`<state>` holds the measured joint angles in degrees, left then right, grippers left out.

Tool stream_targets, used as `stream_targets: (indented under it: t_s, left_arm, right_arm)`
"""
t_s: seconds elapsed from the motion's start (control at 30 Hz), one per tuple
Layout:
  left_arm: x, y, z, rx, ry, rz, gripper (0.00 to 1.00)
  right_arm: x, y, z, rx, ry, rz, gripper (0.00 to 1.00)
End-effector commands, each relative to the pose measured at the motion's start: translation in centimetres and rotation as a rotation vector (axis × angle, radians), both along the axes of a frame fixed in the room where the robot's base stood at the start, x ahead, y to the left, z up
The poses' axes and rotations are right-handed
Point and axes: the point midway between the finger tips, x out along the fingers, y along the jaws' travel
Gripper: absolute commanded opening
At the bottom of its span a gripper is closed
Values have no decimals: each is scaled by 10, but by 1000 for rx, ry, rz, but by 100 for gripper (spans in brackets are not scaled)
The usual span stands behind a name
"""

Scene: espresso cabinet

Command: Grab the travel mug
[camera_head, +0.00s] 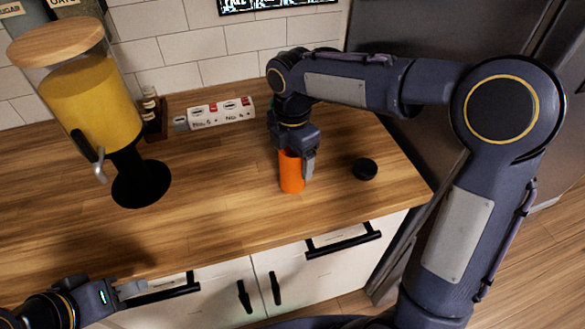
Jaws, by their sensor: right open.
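The travel mug (290,181), an orange upright cylinder, stands on the wooden counter right of the middle. My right gripper (298,166) points down over the mug's top from above. One finger shows along the mug's right side; the jaws are open, and the other finger is not clearly visible. The mug's top is hidden by the gripper. My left gripper (130,290) is at the lower left, near the counter's front edge, far from the mug and empty; its jaw opening is unclear.
A small round black object (364,169) lies on the counter right of the mug. A juice dispenser (95,105) stands at the left. A low white box with red markings (222,112) and a dark rack of small bottles (152,117) are behind. The counter (215,205) is clear in the middle.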

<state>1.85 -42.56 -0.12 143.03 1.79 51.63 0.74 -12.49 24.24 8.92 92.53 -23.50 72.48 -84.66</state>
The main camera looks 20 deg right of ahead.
Motion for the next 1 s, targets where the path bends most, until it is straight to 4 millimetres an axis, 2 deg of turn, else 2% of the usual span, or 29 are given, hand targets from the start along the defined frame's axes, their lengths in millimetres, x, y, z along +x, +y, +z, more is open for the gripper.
stream_targets:
  t_s: [0.07, 0.5, 0.8, 1.0]
  left_arm:
    - [0, 0, 0, 0, 0, 0, 36]
    - [0, 0, 0, 0, 0, 0, 36]
    - [0, 0, 0, 0, 0, 0, 36]
    - [0, 0, 1, 0, 0, 0, 36]
  right_arm:
    - [0, 0, 0, 0, 0, 0, 77]
    - [0, 0, 0, 0, 0, 0, 22]
    - [1, 0, 4, 1, -3, 0, 22]
    - [1, 1, 22, 2, -5, 0, 22]
